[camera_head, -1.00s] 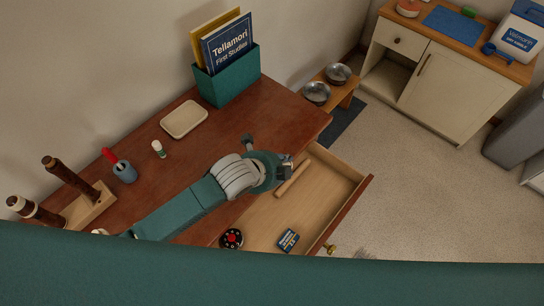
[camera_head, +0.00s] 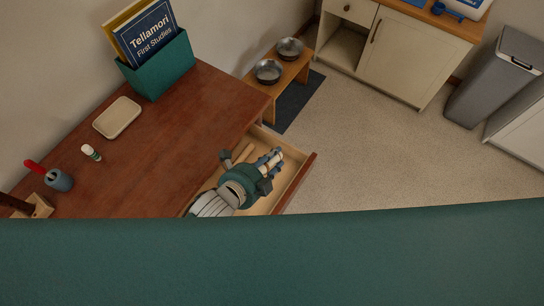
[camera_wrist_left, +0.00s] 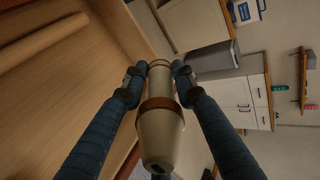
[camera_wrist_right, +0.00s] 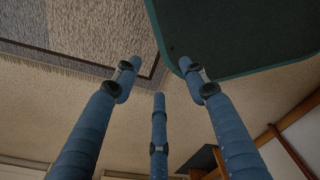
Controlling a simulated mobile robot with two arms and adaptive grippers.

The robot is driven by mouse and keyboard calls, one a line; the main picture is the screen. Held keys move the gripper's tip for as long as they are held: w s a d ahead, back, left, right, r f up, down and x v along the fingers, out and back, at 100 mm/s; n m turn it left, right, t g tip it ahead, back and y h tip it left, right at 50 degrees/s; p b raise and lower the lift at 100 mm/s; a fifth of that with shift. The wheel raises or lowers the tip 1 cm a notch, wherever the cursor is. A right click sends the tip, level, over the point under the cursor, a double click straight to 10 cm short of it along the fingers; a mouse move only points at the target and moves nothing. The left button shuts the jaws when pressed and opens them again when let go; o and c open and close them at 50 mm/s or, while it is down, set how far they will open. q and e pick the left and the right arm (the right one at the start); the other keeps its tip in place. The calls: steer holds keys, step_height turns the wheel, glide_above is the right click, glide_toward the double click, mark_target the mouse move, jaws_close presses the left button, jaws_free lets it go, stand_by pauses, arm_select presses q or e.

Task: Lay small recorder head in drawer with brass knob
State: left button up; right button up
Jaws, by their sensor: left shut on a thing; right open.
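My left gripper (camera_head: 268,166) is shut on the small recorder head, a cream cylinder (camera_wrist_left: 160,135) with a brown band. In the head view it is above the open drawer (camera_head: 299,181), near its front board. In the left wrist view the head overlaps the drawer's edge, with the drawer floor to the left; its height above the drawer is unclear. A wooden rod (camera_wrist_left: 42,42) lies in the drawer. The brass knob is hidden. My right gripper (camera_wrist_right: 165,80) is open and empty in its wrist view, with carpet and a dark green surface beyond; it is outside the head view.
The red-brown desk (camera_head: 165,145) carries a teal book box (camera_head: 160,70), a cream tray (camera_head: 117,117), a white-capped bottle (camera_head: 91,152) and a blue-grey cup (camera_head: 59,180). A low stool (camera_head: 285,73) with two bowls stands past the desk. Floor right of the drawer is clear.

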arm_select(q)
steer(key=shift+f, duration=0.15)
step_height(320, 180, down, 3)
steer(key=shift+r+b, duration=0.15)
steer(key=shift+b, duration=0.85)
step_height(320, 180, down, 5)
steer(key=b, duration=0.3)
steer(key=shift+f+b, duration=0.75)
steer(key=shift+f, duration=0.5)
arm_select(e)
step_height(320, 180, down, 6)
steer(key=shift+d+f, duration=0.25)
steer(key=shift+d, duration=0.2)
steer(key=shift+w, duration=0.1)
steer(key=shift+d, duration=0.25)
arm_select(q)
steer(key=o, duration=1.1)
steer(key=shift+o, duration=0.2)
arm_select(e)
steer(key=shift+d, duration=0.15)
